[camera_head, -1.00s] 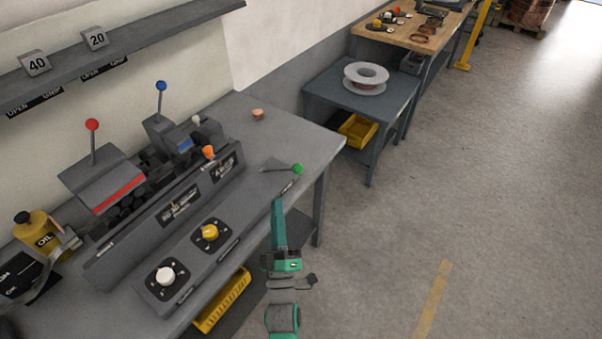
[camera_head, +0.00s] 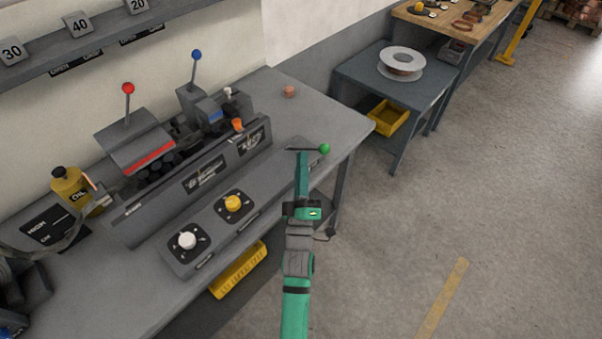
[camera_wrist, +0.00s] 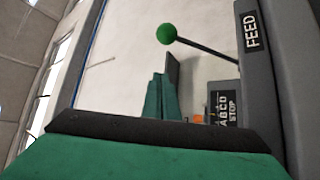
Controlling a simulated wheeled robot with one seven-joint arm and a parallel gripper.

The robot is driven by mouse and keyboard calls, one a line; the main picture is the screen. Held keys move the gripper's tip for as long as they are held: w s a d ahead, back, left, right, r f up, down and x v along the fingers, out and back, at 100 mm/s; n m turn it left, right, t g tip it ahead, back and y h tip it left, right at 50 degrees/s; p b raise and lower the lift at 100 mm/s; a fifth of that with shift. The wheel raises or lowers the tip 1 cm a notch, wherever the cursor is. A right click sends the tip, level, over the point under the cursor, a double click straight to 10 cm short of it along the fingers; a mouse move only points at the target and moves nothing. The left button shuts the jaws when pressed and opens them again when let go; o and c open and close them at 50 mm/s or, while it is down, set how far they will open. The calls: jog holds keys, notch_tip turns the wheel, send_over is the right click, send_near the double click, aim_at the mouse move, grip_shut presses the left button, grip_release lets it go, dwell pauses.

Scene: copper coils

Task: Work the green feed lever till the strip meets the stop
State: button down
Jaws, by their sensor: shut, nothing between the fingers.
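The green-knobbed feed lever (camera_head: 324,149) sticks out to the right from the front right end of the grey machine (camera_head: 205,180). In the wrist view its green ball (camera_wrist: 167,34) is on a dark rod that runs to the panel marked FEED. My gripper (camera_head: 302,156) is shut and empty, just left of the ball in the head view. Its fingers (camera_wrist: 163,98) show below the ball in the wrist view, seemingly apart from it. The strip and the stop cannot be made out; part of a STOP label (camera_wrist: 232,108) shows in the wrist view.
Red (camera_head: 128,88) and blue (camera_head: 196,55) ball levers stand on the machine. White (camera_head: 187,240) and yellow (camera_head: 233,202) knobs face the front. A yellow oil can (camera_head: 72,185) is at left. A side table (camera_head: 375,75) holds a spool. The floor at right is clear.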

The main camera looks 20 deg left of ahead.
jog(key=shift+w+d, duration=0.3)
jog(key=shift+w, duration=0.55)
jog(key=shift+w+d, duration=0.35)
jog(key=shift+w, duration=0.45)
jog(key=shift+w+d, duration=0.3)
jog(key=shift+w, duration=0.55)
